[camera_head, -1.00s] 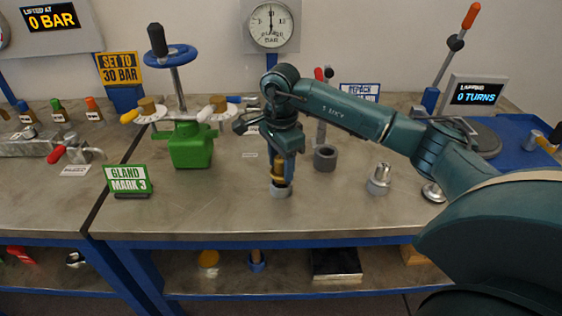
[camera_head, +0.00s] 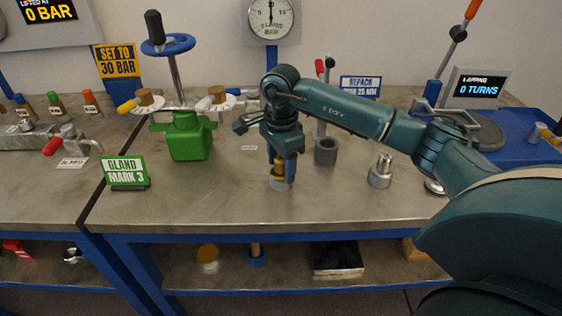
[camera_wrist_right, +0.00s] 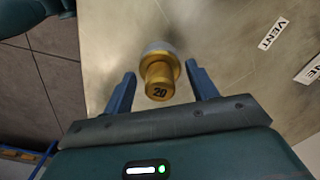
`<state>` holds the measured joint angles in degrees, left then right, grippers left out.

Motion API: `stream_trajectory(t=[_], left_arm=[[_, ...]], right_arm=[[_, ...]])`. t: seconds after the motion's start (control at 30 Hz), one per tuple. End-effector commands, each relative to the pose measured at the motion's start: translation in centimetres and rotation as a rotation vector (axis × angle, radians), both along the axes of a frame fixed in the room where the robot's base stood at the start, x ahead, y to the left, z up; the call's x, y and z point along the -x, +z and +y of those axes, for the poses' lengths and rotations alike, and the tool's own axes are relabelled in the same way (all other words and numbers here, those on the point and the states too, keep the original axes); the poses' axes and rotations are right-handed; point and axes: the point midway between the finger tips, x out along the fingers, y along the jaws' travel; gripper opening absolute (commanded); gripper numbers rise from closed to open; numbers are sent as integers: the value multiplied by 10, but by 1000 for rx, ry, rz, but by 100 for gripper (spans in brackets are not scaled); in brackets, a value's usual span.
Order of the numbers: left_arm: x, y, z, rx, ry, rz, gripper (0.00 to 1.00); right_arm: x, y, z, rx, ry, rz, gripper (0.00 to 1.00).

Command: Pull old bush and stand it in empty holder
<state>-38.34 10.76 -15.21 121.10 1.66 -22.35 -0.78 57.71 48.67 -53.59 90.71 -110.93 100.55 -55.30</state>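The brass bush (camera_wrist_right: 160,78), marked 20 on its end, stands upright in a light grey holder (camera_head: 279,185) on the bench. In the head view the bush (camera_head: 279,171) shows below my right gripper (camera_head: 282,160), its top hidden by the gripper. In the right wrist view my right gripper (camera_wrist_right: 160,90) is open, one finger on each side of the bush, with gaps between. A dark grey holder (camera_head: 326,152) stands behind and to the right, with nothing seen standing in it. A silver bush (camera_head: 383,163) sits in another holder (camera_head: 380,181). My left gripper is out of view.
The green vessel (camera_head: 188,138) with a tall stem and blue handwheel (camera_head: 168,45) stands at left. The GLAND MARK 3 sign (camera_head: 125,172) is in front of it. Bench top is clear near the front edge. A red-and-black-handled tool stands behind the dark grey holder.

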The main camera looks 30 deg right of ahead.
Motion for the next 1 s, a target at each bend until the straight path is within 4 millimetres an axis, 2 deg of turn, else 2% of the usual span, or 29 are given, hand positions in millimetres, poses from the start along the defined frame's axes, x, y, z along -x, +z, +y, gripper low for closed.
stream_trajectory(t=[0.2,0.5,0.57,0.63,1.0], left_arm=[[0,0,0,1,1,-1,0],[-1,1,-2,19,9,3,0],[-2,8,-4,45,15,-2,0],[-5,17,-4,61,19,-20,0],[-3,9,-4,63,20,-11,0]], right_arm=[[0,0,0,0,0,0,74],[0,-1,0,1,0,2,74],[0,0,0,1,0,2,74],[-1,12,0,0,0,-3,74],[-1,97,0,0,0,-5,74]])
